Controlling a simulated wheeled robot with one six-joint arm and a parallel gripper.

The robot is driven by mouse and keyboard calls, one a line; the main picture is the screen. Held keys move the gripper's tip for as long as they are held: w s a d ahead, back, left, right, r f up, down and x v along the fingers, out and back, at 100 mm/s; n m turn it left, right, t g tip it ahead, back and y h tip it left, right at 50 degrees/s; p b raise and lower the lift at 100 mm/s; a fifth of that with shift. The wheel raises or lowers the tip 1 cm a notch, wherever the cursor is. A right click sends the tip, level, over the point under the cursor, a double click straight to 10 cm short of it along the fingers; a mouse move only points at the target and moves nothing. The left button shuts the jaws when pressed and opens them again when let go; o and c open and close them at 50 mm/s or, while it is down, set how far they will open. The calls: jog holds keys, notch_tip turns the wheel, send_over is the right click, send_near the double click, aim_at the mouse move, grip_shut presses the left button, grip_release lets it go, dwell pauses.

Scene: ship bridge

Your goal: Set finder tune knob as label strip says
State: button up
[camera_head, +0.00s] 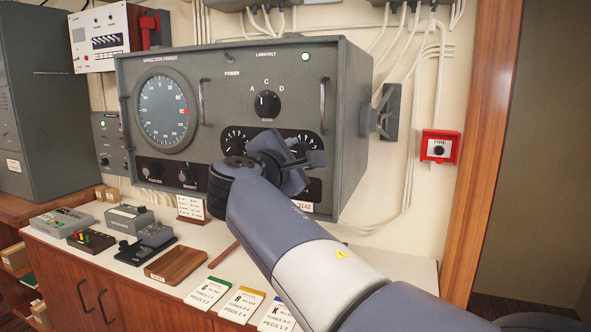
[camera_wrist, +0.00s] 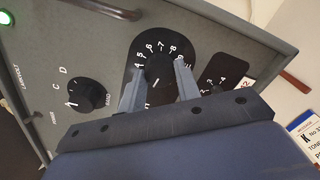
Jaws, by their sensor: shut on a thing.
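The direction finder (camera_head: 215,75) is a grey cabinet with a large round dial, against the wall in the head view. My gripper (camera_head: 285,152) is at the lower right of its face and covers part of the panel. In the wrist view, my gripper (camera_wrist: 159,78) is shut on a black knob (camera_wrist: 158,82), one finger on each side. White numerals, about 4 to 9, arc around the knob. A short white mark shows on it; its exact setting is unclear. A white label strip (camera_head: 304,206) shows beneath my gripper, partly hidden; its digits are hard to read.
A band knob (camera_head: 267,104) marked A, C, D sits above my gripper; it also shows in the wrist view (camera_wrist: 86,95). A handle (camera_head: 322,104) juts out to the right. Several cards (camera_head: 240,304) and small devices (camera_head: 62,222) lie on the counter below.

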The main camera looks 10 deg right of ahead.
jog(key=m+b, duration=0.1)
jog(key=m, duration=0.1)
jog(key=m+b, duration=0.4)
jog(key=shift+f+m, duration=0.25)
jog(key=shift+m, duration=0.05)
jog(key=m+b, duration=0.3)
jog(key=m, duration=0.1)
jog(key=shift+r+m+b, duration=0.15)
jog(key=shift+m+b, duration=0.45)
jog(key=shift+m, duration=0.5)
jog(key=o, duration=1)
jog(key=shift+c, duration=0.2)
jog(key=shift+r, duration=0.1)
jog(key=b+v, duration=0.1)
jog(key=v, duration=0.9)
jog(key=shift+s+a, duration=0.25)
jog(key=shift+s, duration=0.05)
